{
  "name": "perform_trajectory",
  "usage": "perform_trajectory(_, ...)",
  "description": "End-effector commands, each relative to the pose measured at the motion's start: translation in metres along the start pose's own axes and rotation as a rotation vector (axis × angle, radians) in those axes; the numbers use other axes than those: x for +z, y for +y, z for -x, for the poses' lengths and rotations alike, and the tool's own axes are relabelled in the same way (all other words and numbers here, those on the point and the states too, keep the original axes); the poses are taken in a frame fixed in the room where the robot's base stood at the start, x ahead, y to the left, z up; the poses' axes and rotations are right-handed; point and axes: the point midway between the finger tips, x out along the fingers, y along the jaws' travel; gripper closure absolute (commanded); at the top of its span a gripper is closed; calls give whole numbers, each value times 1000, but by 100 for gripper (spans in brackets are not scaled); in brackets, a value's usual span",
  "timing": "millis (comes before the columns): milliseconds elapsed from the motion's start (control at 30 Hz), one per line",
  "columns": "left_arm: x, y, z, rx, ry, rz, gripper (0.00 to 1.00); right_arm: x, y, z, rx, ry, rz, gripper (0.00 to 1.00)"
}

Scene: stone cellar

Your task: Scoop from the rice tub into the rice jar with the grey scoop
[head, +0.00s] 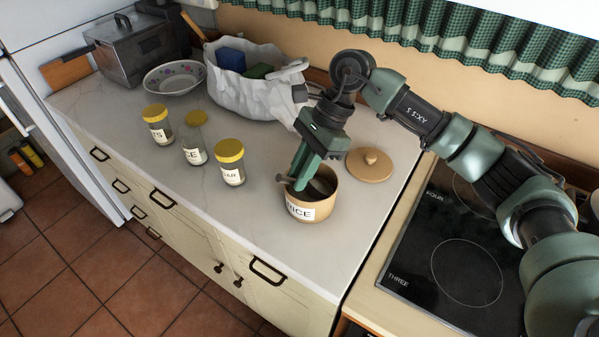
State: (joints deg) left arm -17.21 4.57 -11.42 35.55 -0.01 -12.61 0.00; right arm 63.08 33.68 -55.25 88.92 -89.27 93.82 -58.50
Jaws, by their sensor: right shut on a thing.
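The rice tub (325,207), tan with a label reading RICE, stands open near the counter's front right. My right gripper (298,178) comes down from above, with its fingers at the tub's mouth. It is shut on the grey scoop (284,179); a short grey end sticks out to the left of the fingers, and the rest is mostly hidden by the gripper and tub. The rice jar (194,153), glass with a label ending in CE, stands to the left, between two other jars. My left gripper is not in view.
Yellow-lidded jars (157,127) (230,164) flank the rice jar. A tan knobbed lid (370,167) lies right of the tub. A white bag (255,95), patterned bowl (174,78) and metal box (140,48) stand behind. A black hob (450,245) is at right.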

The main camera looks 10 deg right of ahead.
Motion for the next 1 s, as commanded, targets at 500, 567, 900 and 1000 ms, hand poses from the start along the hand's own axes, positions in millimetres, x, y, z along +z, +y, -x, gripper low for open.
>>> perform_trajectory(500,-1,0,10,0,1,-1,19,12,0,23,-2,0,1,100)
perform_trajectory(567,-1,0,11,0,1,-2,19,14,0,27,-2,0,1,100)
perform_trajectory(900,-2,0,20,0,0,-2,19,25,0,48,-1,0,2,100)
perform_trajectory(1000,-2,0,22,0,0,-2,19,28,0,54,-2,0,1,100)
